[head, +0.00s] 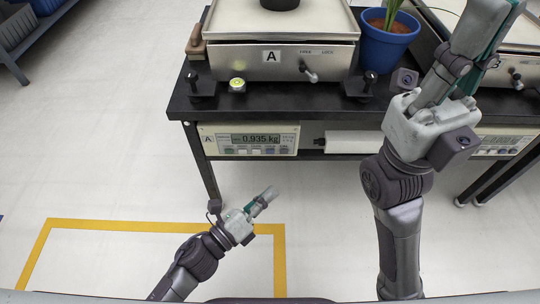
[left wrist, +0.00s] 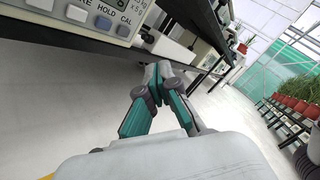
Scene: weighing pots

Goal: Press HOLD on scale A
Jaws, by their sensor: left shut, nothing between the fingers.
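Scale A (head: 280,62) stands on the black bench, marked with a letter A. Its indicator panel (head: 205,140) hangs under the bench's front edge and reads 0.935 kg, with a row of buttons below the display. In the left wrist view the HOLD button (left wrist: 103,22) sits under its label, between two other buttons, at the upper left. My left gripper (head: 271,193) is shut and empty, below and in front of the panel, apart from it. Its fingertips (left wrist: 158,70) show in the left wrist view, to the right of and below HOLD. My right gripper (head: 497,12) is raised at the right; its fingertips are unclear.
A blue pot with a plant (head: 386,46) stands right of scale A. A round level (head: 237,85) and black brackets sit near the bench edge. A second scale's panel (head: 505,142) is partly behind my right arm.

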